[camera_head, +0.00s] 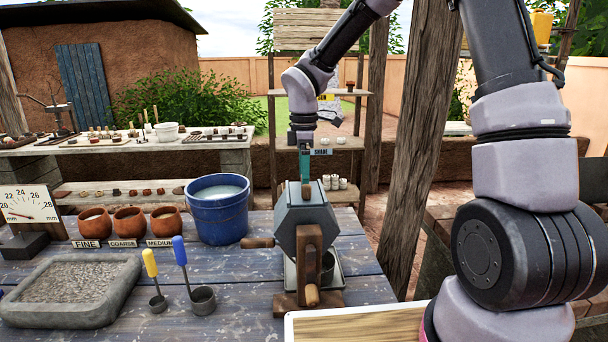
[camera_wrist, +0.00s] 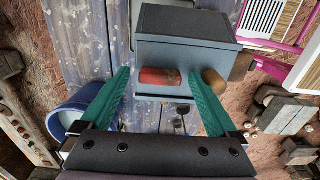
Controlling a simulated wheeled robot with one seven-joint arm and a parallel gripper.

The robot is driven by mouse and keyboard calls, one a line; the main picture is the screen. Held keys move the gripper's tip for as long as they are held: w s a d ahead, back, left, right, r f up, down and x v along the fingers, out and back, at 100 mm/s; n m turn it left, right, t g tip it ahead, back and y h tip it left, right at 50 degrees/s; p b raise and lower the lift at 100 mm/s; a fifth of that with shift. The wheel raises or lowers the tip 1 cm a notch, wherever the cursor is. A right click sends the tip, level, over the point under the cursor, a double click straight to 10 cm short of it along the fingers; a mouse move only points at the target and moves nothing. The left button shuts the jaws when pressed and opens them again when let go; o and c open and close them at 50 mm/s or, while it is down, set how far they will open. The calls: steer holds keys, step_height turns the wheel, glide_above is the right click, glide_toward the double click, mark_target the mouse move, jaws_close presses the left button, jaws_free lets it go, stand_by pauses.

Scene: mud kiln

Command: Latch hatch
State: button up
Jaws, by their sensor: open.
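A grey, many-sided drum (camera_head: 305,218) sits in a wooden stand (camera_head: 308,258) on the blue plank table. Its grey body (camera_wrist: 185,55) fills the top middle of the wrist view. A worn red handle piece (camera_wrist: 160,77) sticks out from its edge and shows reddish-brown at the drum's top in the head view (camera_head: 306,192). I cannot tell which panel is the hatch or whether it is latched. My gripper (camera_head: 305,172) is above the drum, pointing down. In the wrist view its teal fingers (camera_wrist: 158,85) are open on either side of the red piece, with nothing clearly gripped.
A wooden knob (camera_head: 258,243) sticks out left of the drum, and a crank knob (camera_head: 311,296) in front. A blue bucket (camera_head: 218,212), clay pots (camera_head: 130,222), two scoops (camera_head: 190,275) and a stone tray (camera_head: 70,285) stand left. A wooden post (camera_head: 420,150) rises right.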

steer(key=c, duration=1.4)
steer(key=m, duration=0.4)
steer(key=shift+m, duration=0.3)
steer(key=m, duration=0.4)
steer(key=shift+m, duration=0.3)
steer(key=m, duration=0.4)
steer(key=shift+m, duration=2.3)
